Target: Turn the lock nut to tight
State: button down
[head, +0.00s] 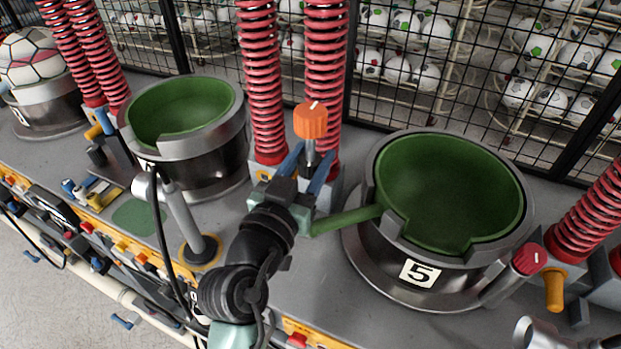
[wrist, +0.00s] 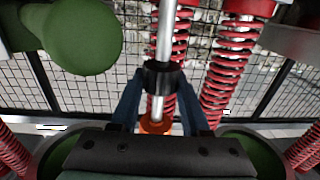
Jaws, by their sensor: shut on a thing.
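A black collar (wrist: 163,78), which looks like the lock nut, sits on a bright steel rod (wrist: 164,35) in the wrist view. My gripper (wrist: 162,90) is shut on it, with one dark blue finger on each side. In the head view, my gripper (head: 311,165) is at the rod, just below an orange knob (head: 311,121) with a white mark on top. Part of the orange knob also shows low between the fingers in the wrist view (wrist: 156,128). The collar is mostly hidden by the fingers in the head view, and I cannot read how tight it is.
A green-lined bowl (head: 455,190) marked 5 stands to the right, with a green bar (head: 347,220) reaching toward my wrist. Another green-lined bowl (head: 185,110) stands to the left. Red springs (head: 262,80) rise just behind the knob, before a black mesh fence (head: 440,100).

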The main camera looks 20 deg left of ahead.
jog(key=shift+f+m+h+b, duration=0.15)
jog(key=shift+m+h+b, duration=0.85)
jog(key=shift+h+b, duration=0.75)
jog(key=shift+m+g+h+b, duration=0.3)
jog(key=shift+m+h+b, duration=0.4)
jog(key=shift+h+b, duration=0.3)
jog(key=shift+c, duration=1.9)
grip_release()
jog(key=b+v, duration=0.2)
jog(key=v, duration=1.1)
jog(key=shift+r, duration=0.25)
jog(key=shift+d+f, duration=0.1)
